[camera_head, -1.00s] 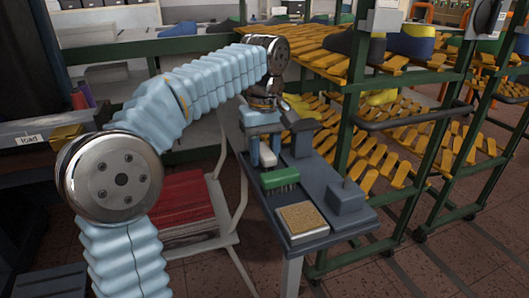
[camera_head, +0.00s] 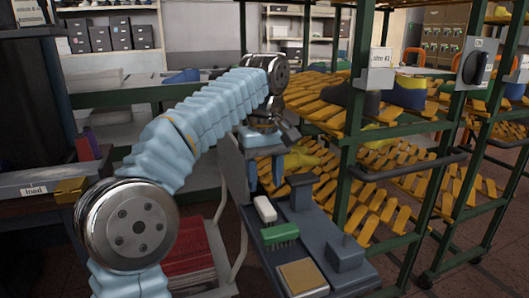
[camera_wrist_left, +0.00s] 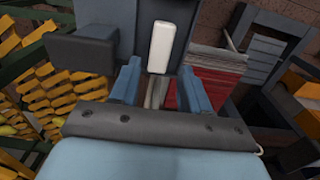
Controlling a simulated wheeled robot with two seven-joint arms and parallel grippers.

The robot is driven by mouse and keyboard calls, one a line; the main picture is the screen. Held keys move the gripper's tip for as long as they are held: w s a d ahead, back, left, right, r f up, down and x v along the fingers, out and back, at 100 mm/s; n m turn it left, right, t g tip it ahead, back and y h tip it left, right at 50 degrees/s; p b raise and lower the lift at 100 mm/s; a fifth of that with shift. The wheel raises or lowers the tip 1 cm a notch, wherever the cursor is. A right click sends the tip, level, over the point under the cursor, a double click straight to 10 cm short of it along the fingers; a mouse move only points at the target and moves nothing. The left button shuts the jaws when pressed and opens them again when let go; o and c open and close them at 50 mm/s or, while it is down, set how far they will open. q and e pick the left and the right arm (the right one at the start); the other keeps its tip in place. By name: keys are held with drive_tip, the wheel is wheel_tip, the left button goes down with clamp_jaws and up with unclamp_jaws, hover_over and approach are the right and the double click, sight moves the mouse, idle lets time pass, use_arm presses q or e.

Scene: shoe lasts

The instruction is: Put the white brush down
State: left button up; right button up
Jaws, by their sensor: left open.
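The white brush (camera_head: 265,209) rests on the blue-grey bench (camera_head: 312,229), just behind the green brush (camera_head: 280,233). Its white back faces up and its bristles are not visible. My left gripper (camera_head: 265,177) is above and behind the white brush, open and empty, with its two blue fingers apart. In the left wrist view, the white brush (camera_wrist_left: 161,46) shows beyond the open fingers of the left gripper (camera_wrist_left: 160,82), clear of both. My right gripper is not in view.
A tan pad (camera_head: 302,277) lies at the bench's near end, and a grey block (camera_head: 344,255) stands right of it. A green-framed rack (camera_head: 352,130) with yellow slats stands close on the right. Red material (camera_head: 190,250) lies on a shelf left of the bench.

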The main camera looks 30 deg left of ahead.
sight(264, 204)
use_arm(q)
wheel_tip(264, 204, up, 5)
drive_tip(key=shift+f+p, duration=0.15)
drive_tip(key=shift+p, duration=0.45)
